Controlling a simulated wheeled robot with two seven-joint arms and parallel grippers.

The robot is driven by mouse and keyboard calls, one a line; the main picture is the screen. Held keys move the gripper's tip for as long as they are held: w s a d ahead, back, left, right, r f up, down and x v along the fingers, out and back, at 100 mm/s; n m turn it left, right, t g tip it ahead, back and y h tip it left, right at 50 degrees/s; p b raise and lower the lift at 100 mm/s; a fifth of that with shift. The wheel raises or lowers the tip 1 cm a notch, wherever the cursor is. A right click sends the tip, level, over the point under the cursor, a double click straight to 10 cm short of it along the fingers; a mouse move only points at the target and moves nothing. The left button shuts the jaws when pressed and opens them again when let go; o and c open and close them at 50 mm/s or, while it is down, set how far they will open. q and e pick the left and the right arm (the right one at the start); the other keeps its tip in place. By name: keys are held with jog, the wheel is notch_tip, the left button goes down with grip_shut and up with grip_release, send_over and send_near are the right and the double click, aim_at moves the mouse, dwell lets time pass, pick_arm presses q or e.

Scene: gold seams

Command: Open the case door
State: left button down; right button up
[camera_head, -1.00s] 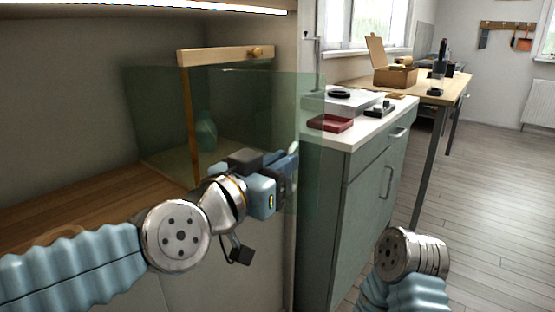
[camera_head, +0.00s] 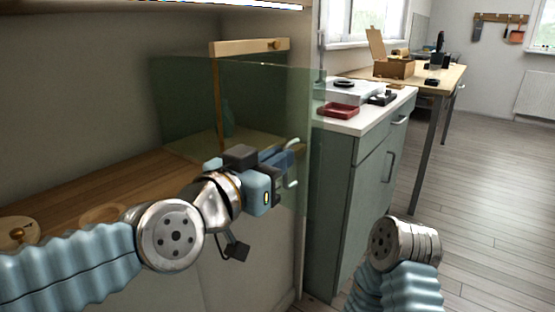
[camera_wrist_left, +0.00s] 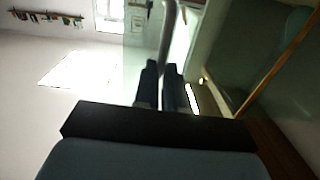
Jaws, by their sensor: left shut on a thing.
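The case is a greenish glass box on a wooden shelf, with a pale wooden top bar (camera_head: 249,46) and a thin wooden post (camera_head: 218,105). Its clear glass door (camera_head: 312,120) stands at the right, with a pale curved handle (camera_head: 293,179). My left gripper (camera_head: 284,160) is at this handle. In the left wrist view the handle is a grey bar (camera_wrist_left: 168,35) running between the two dark fingers (camera_wrist_left: 163,88), which are shut on it.
A green-grey cabinet (camera_head: 365,195) with a white top stands just right of the case, carrying a red tray (camera_head: 338,110) and dark items. A round wooden object (camera_head: 18,232) lies on the shelf at left. The floor (camera_head: 480,200) at right is clear.

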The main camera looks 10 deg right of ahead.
pick_arm(q)
jog(key=shift+w+a+r+n+t, duration=0.3)
jog(key=shift+w+a, duration=0.5)
jog(key=c, duration=1.2)
grip_release()
jog(key=shift+w+a+f, duration=0.1)
jog(key=shift+w, duration=0.05)
jog(key=b+v, duration=0.3)
jog(key=v, duration=1)
jog(key=shift+s, duration=0.6)
